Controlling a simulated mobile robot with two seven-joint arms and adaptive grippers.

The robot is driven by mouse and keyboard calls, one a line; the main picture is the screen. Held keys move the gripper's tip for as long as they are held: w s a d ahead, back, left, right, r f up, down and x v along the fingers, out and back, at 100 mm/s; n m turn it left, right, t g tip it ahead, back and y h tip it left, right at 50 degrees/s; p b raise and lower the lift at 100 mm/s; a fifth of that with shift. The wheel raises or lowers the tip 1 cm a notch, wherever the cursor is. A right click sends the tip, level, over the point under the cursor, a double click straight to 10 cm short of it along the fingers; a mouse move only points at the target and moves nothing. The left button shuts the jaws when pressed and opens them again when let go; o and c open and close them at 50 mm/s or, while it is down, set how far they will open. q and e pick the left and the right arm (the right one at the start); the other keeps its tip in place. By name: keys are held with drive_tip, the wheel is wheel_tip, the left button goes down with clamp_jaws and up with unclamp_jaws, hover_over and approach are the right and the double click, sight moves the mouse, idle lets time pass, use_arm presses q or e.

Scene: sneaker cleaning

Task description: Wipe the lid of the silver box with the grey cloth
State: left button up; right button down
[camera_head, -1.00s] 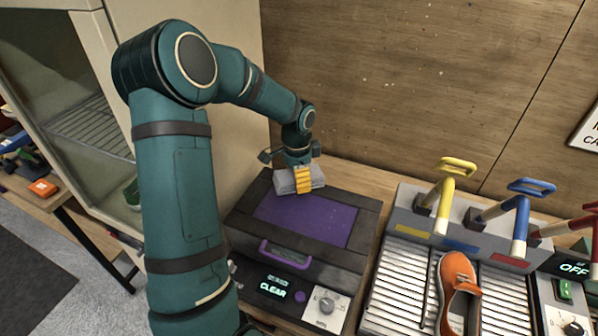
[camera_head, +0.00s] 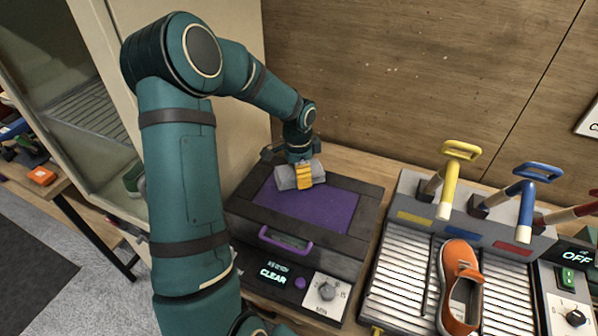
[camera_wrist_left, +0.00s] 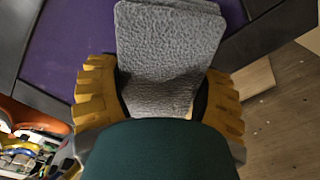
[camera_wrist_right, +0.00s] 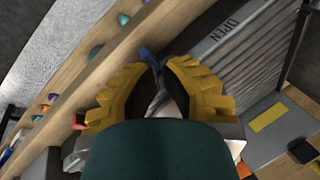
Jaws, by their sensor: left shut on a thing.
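My left gripper (camera_head: 303,178) is shut on the grey cloth (camera_head: 286,178), a folded fuzzy pad. It holds the cloth at the back edge of the box lid, over the far edge of its purple panel (camera_head: 310,207). The box (camera_head: 366,222) looks dark grey rather than silver, with a purple front handle. In the left wrist view the cloth (camera_wrist_left: 170,45) sits between the yellow fingers, with the purple panel beside it. Contact with the lid cannot be told. My right gripper (camera_wrist_right: 155,72) shows only in its wrist view; a blue and silvery shape lies between its fingers, hold unclear.
A control strip reading CLEAR (camera_head: 273,273) with a knob (camera_head: 327,291) fronts the box. To the right stands a ribbed rack (camera_head: 400,270) with an orange shoe (camera_head: 459,285) and yellow, blue and red levers. A wooden wall rises behind; a beige cabinet stands left.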

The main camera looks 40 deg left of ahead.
use_arm(q)
drive_tip(key=shift+f+b, duration=0.65)
drive_tip(key=shift+f, duration=0.2)
use_arm(e)
drive_tip(key=shift+f, duration=0.65)
